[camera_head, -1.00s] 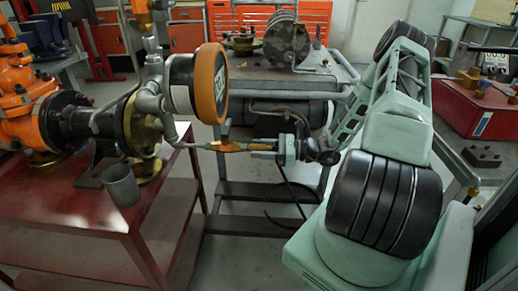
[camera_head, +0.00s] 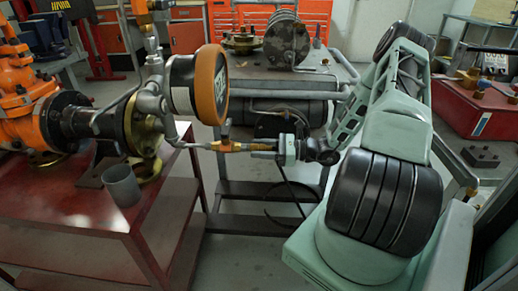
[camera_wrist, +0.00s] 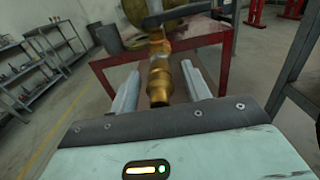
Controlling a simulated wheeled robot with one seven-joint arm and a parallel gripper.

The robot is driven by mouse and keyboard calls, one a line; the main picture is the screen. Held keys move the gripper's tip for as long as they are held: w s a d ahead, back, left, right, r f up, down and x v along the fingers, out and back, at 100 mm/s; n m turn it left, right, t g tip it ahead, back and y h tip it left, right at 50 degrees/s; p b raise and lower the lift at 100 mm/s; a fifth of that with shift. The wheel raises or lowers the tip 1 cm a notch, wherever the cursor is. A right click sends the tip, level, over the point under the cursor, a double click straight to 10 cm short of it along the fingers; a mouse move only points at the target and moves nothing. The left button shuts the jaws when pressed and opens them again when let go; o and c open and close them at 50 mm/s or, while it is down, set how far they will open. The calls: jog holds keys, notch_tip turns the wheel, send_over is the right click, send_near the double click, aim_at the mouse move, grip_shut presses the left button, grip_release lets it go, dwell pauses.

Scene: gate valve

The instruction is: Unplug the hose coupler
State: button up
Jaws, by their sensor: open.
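The brass hose coupler (camera_head: 232,147) sits at the end of the grey pipe that runs out below the round orange-rimmed gauge (camera_head: 208,85). In the wrist view the coupler (camera_wrist: 160,82) lies lengthwise between my two fingers. My gripper (camera_wrist: 160,68) is open, with one finger on each side of the coupler and a visible gap on both sides. In the head view my gripper (camera_head: 262,147) reaches the coupler from the right, roughly in line with it. The coupler's near end is close to my gripper's palm; whether they touch I cannot tell.
A red table (camera_head: 70,215) bears the orange valve (camera_head: 25,95) and a grey cup (camera_head: 122,185). A grey cart (camera_head: 330,72) with a dark tank stands behind my gripper. A thin black hose (camera_head: 287,185) hangs near my gripper. The floor before the cart is mostly clear.

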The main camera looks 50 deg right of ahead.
jog(key=shift+p, duration=0.3)
dwell(0.4)
grip_shut()
jog(key=shift+p+v, duration=0.8)
jog(key=shift+v, duration=2.2)
